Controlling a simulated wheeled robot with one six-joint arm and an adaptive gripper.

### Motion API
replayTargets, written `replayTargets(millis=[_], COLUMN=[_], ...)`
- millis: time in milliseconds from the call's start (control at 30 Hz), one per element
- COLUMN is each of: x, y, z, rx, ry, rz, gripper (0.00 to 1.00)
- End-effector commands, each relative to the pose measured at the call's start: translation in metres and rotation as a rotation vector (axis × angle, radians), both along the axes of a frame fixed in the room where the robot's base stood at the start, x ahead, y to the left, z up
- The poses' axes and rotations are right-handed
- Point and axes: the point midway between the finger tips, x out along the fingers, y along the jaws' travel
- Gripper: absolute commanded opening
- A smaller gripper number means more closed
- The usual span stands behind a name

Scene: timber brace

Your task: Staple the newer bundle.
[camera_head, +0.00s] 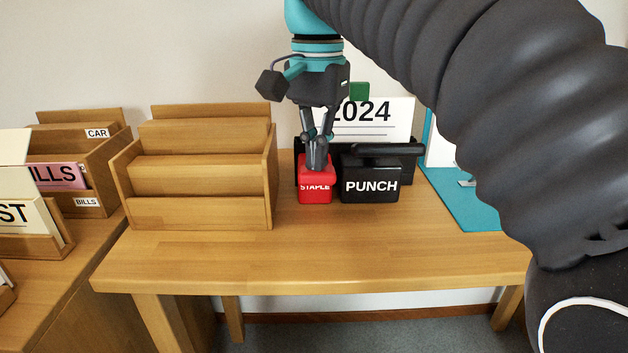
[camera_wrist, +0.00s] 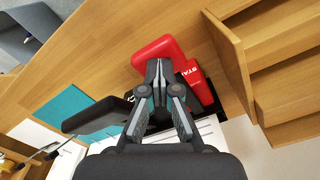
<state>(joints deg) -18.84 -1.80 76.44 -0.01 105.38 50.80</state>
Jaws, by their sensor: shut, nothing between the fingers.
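A red stapler (camera_head: 315,192) marked STAPLE stands on the wooden table; it also shows in the wrist view (camera_wrist: 158,48). My gripper (camera_head: 316,166) is shut and empty, pointing down at the stapler's top. In the wrist view its closed fingertips (camera_wrist: 158,68) overlap the red body; I cannot tell whether they touch it. A white paper bundle (camera_head: 392,131) marked 2024 stands upright behind the stapler and the punch, partly hidden by my gripper. A green piece (camera_head: 359,91) shows at its top edge. No other dated bundle is readable.
A black punch (camera_head: 370,184) stands close right of the stapler, before a black holder (camera_head: 408,165). An empty tiered wooden rack (camera_head: 200,212) is at left. A teal folder or binder (camera_head: 466,205) lies at right. CAR and BILLS boxes (camera_head: 97,160) are far left. The table front is clear.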

Motion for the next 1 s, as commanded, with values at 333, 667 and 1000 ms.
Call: replayTargets(millis=[333, 667, 1000], x=[-0.0043, -0.0046, -0.0048], y=[0.0002, 0.0003, 0.0003], z=[-0.006, -0.0081, -0.0063], rx=[0.0, 0.0, 0.0], ry=[0.0, 0.0, 0.0], rz=[0.0, 0.0, 0.0], gripper=[0.0, 0.0, 0.0])
